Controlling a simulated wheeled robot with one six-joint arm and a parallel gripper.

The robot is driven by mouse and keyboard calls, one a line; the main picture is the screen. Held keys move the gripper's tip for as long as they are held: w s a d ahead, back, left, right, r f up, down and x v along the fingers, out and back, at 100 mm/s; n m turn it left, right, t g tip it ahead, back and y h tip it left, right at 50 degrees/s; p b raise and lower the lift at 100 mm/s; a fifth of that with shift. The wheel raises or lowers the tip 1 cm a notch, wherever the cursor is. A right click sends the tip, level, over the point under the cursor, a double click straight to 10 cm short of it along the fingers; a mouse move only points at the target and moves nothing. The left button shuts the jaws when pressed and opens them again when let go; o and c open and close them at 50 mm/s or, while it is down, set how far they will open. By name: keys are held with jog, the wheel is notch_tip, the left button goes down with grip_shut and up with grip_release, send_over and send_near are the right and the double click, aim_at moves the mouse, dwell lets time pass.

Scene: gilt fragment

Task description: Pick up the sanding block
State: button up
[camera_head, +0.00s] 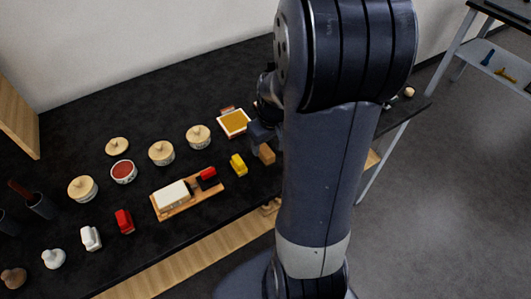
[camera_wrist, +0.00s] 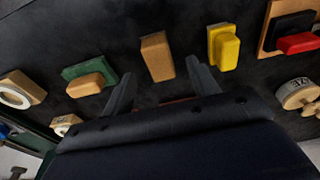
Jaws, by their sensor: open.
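A tan rectangular block (camera_wrist: 157,56), apparently the sanding block, lies on the dark table. It also shows in the head view (camera_head: 267,153), just below my gripper (camera_head: 262,138) and partly hidden by my arm. In the wrist view my gripper (camera_wrist: 161,72) is open and empty. The block appears between the two fingertips and a little beyond them, with a gap on each side. I cannot tell the height of the fingers above it.
A yellow block (camera_wrist: 225,46) and a green piece with an orange block (camera_wrist: 88,84) flank it. A wooden board (camera_head: 205,200) bears a cream block and a red-black piece. A framed ochre pad (camera_head: 234,122) and several lidded pots stand nearby.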

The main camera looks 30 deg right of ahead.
aim_at(266, 150)
jog(key=shift+w+f, duration=0.2)
jog(key=shift+f, duration=0.6)
jog(key=shift+w+f, duration=0.15)
jog(key=shift+f, duration=0.65)
jog(key=shift+w+f, duration=0.2)
jog(key=shift+f, duration=0.6)
jog(key=shift+c, duration=0.2)
jog(key=c, duration=1)
jog(key=shift+r, duration=0.15)
notch_tip(266, 150, up, 10)
jog(key=shift+f, duration=0.1)
